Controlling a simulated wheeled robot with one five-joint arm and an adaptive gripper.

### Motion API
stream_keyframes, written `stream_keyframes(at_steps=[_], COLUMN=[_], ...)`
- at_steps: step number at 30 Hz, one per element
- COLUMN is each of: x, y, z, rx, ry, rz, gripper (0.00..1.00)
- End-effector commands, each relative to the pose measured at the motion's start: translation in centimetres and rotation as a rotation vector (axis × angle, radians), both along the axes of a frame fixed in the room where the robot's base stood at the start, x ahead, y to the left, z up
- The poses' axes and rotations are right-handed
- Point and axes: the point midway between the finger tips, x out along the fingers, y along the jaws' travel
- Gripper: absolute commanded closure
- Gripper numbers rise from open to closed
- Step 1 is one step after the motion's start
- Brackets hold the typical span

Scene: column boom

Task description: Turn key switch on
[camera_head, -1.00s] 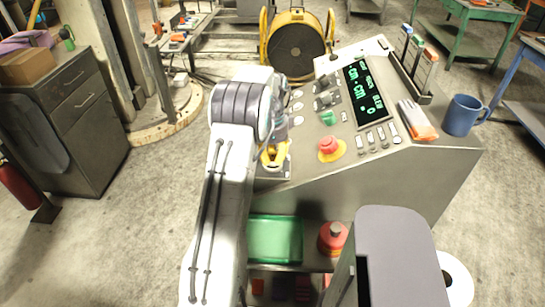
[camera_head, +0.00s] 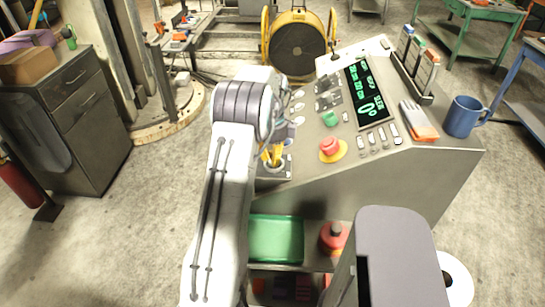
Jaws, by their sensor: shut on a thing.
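The grey control console (camera_head: 365,170) stands right of my arm. My gripper (camera_head: 273,158), with yellow fingers, is at the console's left front corner, partly behind my arm. It is shut on the key switch (camera_head: 287,169), of which only a bit of a pale round part shows beside the fingers. The key itself is hidden, so its angle cannot be told.
A red emergency button (camera_head: 329,146) on a yellow base and a green button (camera_head: 330,118) are close on the right. A lit display (camera_head: 368,92), a blue mug (camera_head: 464,116) and gloves (camera_head: 419,122) are farther right. A green bin (camera_head: 275,239) sits below.

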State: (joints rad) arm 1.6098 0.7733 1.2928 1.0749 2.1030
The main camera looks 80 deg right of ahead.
Motion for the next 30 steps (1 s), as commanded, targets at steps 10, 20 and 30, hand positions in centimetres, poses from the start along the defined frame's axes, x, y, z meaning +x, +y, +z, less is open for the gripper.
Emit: stream_keyframes(at_steps=[10, 20, 30], x=[0.00, 0.00, 0.01], y=[0.04, 0.06, 0.02], z=[-0.16, -0.18, -0.09], rx=[0.004, 0.004, 0.002], ry=[0.000, -0.001, 0.000], rz=[-0.070, -0.074, -0.072], gripper=[1.00, 1.00, 0.57])
